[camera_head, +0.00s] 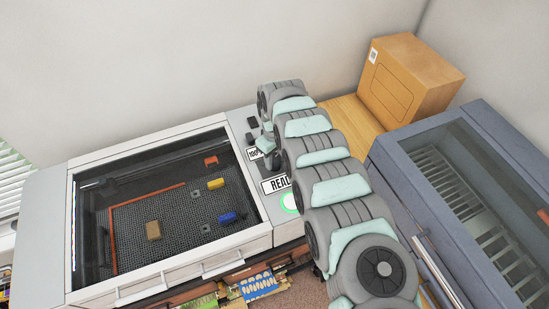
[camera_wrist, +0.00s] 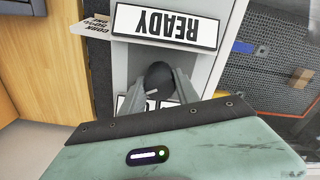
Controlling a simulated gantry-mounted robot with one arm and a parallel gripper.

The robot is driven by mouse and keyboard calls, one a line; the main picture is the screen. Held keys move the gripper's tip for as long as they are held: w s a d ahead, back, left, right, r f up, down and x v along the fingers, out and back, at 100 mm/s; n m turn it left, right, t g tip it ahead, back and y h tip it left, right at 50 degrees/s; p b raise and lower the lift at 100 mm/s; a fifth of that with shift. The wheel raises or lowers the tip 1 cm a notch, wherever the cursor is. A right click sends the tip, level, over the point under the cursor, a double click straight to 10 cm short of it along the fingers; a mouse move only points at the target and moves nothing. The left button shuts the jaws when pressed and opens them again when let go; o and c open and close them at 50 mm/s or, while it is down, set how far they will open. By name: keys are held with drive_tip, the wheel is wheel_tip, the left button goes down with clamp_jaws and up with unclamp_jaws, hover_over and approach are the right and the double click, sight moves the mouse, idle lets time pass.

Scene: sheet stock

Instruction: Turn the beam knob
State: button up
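A dark round knob (camera_wrist: 158,76) with a short white pointer mark sits on the machine's grey control panel in the wrist view. My gripper (camera_wrist: 160,84) is at the knob, with one grey finger on each side of it. I cannot tell whether the fingers touch the knob or stand slightly apart. In the head view my gripper (camera_head: 264,145) is over the control strip at the right of the machine, and my arm hides the knob there. A READY sign (camera_wrist: 165,25) is beside the knob, upside down in the wrist view.
The glass-lidded machine (camera_head: 100,274) holds a dark mesh bed with several small coloured blocks. A green-lit button (camera_head: 289,202) is near the READY sign. A cardboard box (camera_head: 410,78) and a blue-grey cabinet (camera_head: 480,200) stand at the right.

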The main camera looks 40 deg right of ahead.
clamp_jaws()
drive_tip(key=shift+n, duration=0.5)
drive_tip(key=n, duration=0.2)
drive_tip(key=shift+n+b, duration=0.3)
drive_tip(key=shift+n, duration=0.1)
drive_tip(key=n, duration=0.3)
drive_tip(key=shift+n, duration=0.4)
drive_tip(key=n+b, duration=0.1)
drive_tip(key=n, duration=0.3)
drive_tip(key=shift+n, duration=2.1)
